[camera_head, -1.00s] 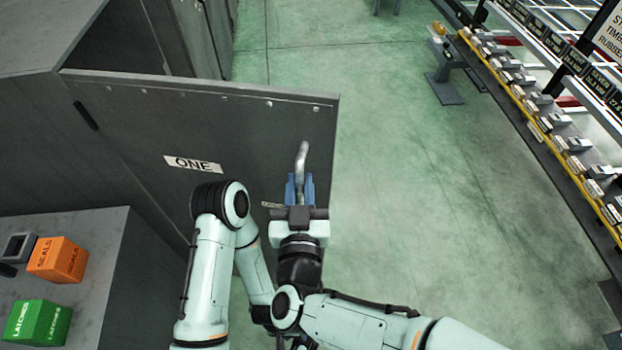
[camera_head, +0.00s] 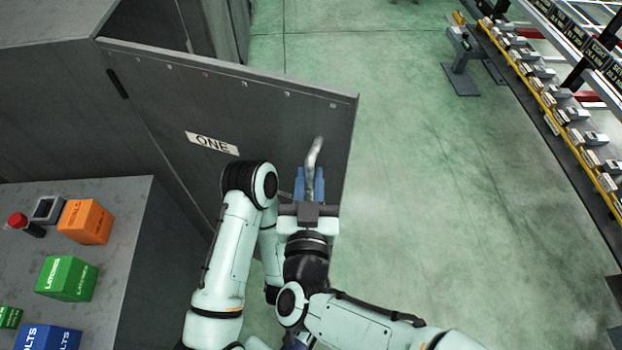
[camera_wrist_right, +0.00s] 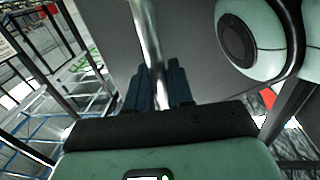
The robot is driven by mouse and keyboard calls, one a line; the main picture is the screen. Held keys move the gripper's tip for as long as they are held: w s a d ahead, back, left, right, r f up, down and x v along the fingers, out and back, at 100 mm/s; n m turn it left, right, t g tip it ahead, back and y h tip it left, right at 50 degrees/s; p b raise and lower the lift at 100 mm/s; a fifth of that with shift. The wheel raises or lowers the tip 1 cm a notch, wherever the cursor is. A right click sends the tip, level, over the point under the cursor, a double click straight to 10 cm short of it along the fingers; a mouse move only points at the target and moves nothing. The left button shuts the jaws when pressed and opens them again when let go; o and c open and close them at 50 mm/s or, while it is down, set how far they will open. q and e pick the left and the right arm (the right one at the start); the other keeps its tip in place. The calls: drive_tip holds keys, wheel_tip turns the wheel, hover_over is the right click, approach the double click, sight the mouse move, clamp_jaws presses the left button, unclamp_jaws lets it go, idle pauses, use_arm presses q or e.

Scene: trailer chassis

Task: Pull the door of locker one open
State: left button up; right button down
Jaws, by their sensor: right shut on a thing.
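The grey door of locker one (camera_head: 215,100), with a white "ONE" label (camera_head: 212,143), stands swung out from the dark grey locker (camera_head: 60,95). A curved metal handle (camera_head: 314,152) is near the door's free edge. My right gripper (camera_head: 309,182), with blue fingers, is shut on this handle. The handle (camera_wrist_right: 147,40) also shows between the blue fingers (camera_wrist_right: 157,85) in the right wrist view. My left arm is folded in front of the door; its gripper is hidden.
A grey bench (camera_head: 100,220) at the left holds an orange box (camera_head: 86,222), a green box (camera_head: 67,278) and a blue box (camera_head: 48,338). Green floor (camera_head: 430,190) is clear to the right. A rack (camera_head: 560,120) with small boxes runs along the far right.

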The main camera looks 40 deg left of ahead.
drive_tip(key=c, duration=1.2)
unclamp_jaws()
drive_tip(key=shift+a, duration=0.1)
drive_tip(key=shift+s, duration=0.1)
use_arm(q)
drive_tip(key=w+a+f+t+y+b, duration=0.1)
drive_tip(key=w+a+f+t+b, duration=0.1)
drive_tip(key=w, duration=0.4)
wheel_tip(320, 180, down, 3)
drive_tip(key=shift+a+r+b, duration=0.1)
drive_tip(key=shift+a+b, duration=0.35)
drive_tip(key=shift+b, duration=0.5)
use_arm(e)
drive_tip(key=v, duration=1.3)
drive_tip(key=shift+s, duration=0.15)
use_arm(q)
drive_tip(key=shift+s+d, duration=0.1)
